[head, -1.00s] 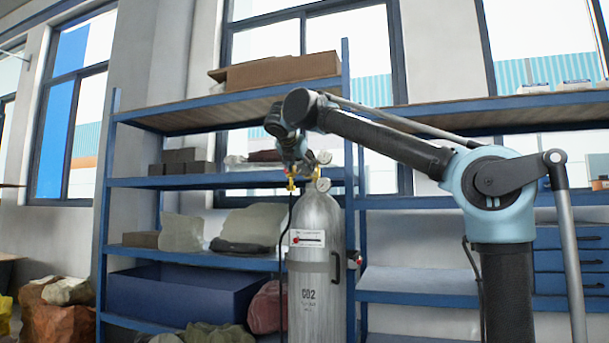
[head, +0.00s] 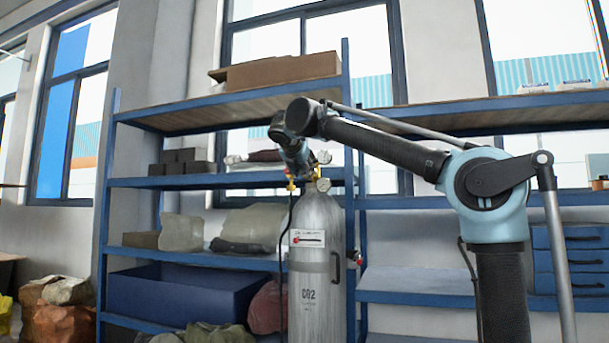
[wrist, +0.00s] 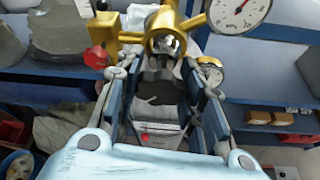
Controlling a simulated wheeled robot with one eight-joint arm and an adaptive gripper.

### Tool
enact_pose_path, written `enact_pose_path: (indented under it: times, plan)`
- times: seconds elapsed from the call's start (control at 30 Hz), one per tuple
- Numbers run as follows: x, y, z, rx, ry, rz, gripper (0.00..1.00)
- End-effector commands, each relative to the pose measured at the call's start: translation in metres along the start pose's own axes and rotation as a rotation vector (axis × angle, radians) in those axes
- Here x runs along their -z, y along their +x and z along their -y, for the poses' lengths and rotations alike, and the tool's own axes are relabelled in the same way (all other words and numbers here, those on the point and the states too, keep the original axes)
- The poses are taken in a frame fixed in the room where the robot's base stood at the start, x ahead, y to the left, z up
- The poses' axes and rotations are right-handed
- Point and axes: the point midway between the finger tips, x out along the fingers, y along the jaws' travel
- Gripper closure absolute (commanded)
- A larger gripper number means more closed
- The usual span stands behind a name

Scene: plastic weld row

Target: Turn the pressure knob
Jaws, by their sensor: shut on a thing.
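The pressure regulator (wrist: 165,28) is a brass body with several arms, on top of the grey CO2 cylinder (head: 315,265). It shows small in the head view (head: 292,180), partly behind my wrist. The pressure knob (wrist: 160,75) appears as a dark part below the brass body, between my fingers in the wrist view; its outline is partly hidden. My gripper (wrist: 162,88) is shut on it, with one finger on each side. A large white dial gauge (wrist: 240,12) is at the upper right, and a smaller brass-rimmed gauge (wrist: 210,70) sits beside the right finger.
A red part (wrist: 96,57) sticks out left of the regulator. Blue shelves (head: 190,258) stand behind the cylinder, with a blue bin (head: 185,295) and a cardboard box (head: 280,71). A black hose (head: 283,240) hangs along the cylinder's left side.

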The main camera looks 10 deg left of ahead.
Motion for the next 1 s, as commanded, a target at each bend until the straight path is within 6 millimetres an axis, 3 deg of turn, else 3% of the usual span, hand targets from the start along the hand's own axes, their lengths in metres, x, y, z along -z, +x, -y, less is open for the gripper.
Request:
enact_pose_path:
  times: [0.43, 1.0]
  plan:
    - [-0.0001, 0.0002, 0.0016, -0.049, 0.121, 0.0, 0.89]
    - [0.0001, 0.0006, 0.0025, -0.246, 0.601, 0.001, 0.89]
